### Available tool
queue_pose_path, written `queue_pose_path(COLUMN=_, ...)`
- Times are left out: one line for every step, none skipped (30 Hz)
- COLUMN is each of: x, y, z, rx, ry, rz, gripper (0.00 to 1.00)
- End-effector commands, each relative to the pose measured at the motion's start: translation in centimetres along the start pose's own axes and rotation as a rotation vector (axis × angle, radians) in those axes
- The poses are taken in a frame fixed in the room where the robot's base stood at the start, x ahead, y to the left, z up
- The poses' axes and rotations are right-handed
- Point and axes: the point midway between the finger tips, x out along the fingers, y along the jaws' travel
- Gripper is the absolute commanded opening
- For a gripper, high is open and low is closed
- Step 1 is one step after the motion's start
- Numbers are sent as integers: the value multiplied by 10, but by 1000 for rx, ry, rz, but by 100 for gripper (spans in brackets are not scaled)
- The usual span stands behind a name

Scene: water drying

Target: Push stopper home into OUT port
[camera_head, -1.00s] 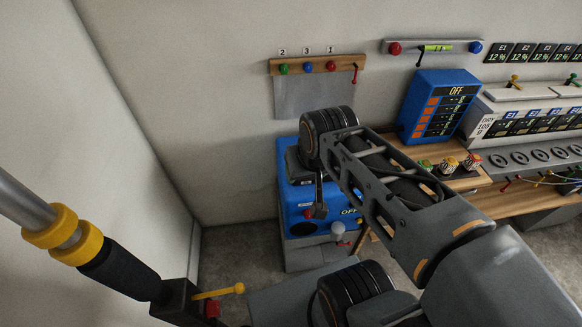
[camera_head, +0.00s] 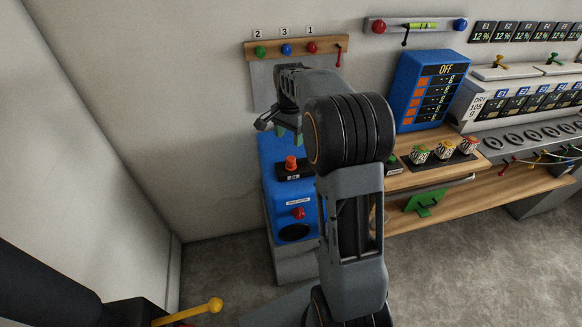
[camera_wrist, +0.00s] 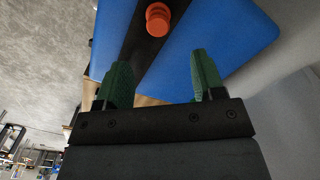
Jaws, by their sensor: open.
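An orange-red stopper (camera_head: 291,163) stands upright on the black plate (camera_head: 307,169) on top of the blue machine (camera_head: 270,163) in the head view. In the wrist view the orange stopper (camera_wrist: 158,18) shows at the top, on a black strip between blue surfaces. The port under it is hidden, and I cannot tell how deep it sits. The small label on the plate's front is too small to read. My gripper (camera_head: 278,130) is above and behind the stopper, near the wall. Its green fingers (camera_wrist: 160,68) are apart, with the stopper beyond their tips and nothing between them.
A wall rack (camera_head: 296,47) with green, blue and red knobs is close behind my gripper. The floor in front is clear.

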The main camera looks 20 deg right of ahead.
Motion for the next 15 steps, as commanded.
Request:
queue_pose_path(x=10, y=0, z=0, rx=1, ry=-2, rz=2, gripper=63)
queue_pose_path(x=15, y=1, z=0, rx=0, ry=-3, rz=3, gripper=63)
queue_pose_path(x=22, y=1, z=0, rx=0, ry=-2, rz=2, gripper=63)
queue_pose_path(x=26, y=1, z=0, rx=-1, ry=-2, rz=2, gripper=63)
queue_pose_path(x=31, y=1, z=0, rx=-1, ry=-1, rz=2, gripper=63)
queue_pose_path(x=37, y=1, z=0, rx=-1, ry=-2, rz=2, gripper=63)
queue_pose_path(x=40, y=0, z=0, rx=-1, ry=-1, rz=2, gripper=63)
queue_pose_path(x=43, y=0, z=0, rx=-2, ry=-1, rz=1, gripper=63)
queue_pose_path(x=47, y=0, z=0, rx=-2, ry=-1, rz=1, gripper=63)
queue_pose_path(x=49, y=0, z=0, rx=-2, ry=-1, rz=1, gripper=63)
queue_pose_path(x=51, y=0, z=0, rx=-2, ry=0, rz=0, gripper=63)
queue_pose_path(x=52, y=0, z=0, rx=-2, ry=0, rz=-1, gripper=63)
queue_pose_path(x=53, y=0, z=0, rx=-3, ry=1, rz=-1, gripper=63)
queue_pose_path(x=54, y=0, z=0, rx=-3, ry=1, rz=-1, gripper=63)
queue_pose_path(x=56, y=1, z=0, rx=-3, ry=0, rz=-1, gripper=63)
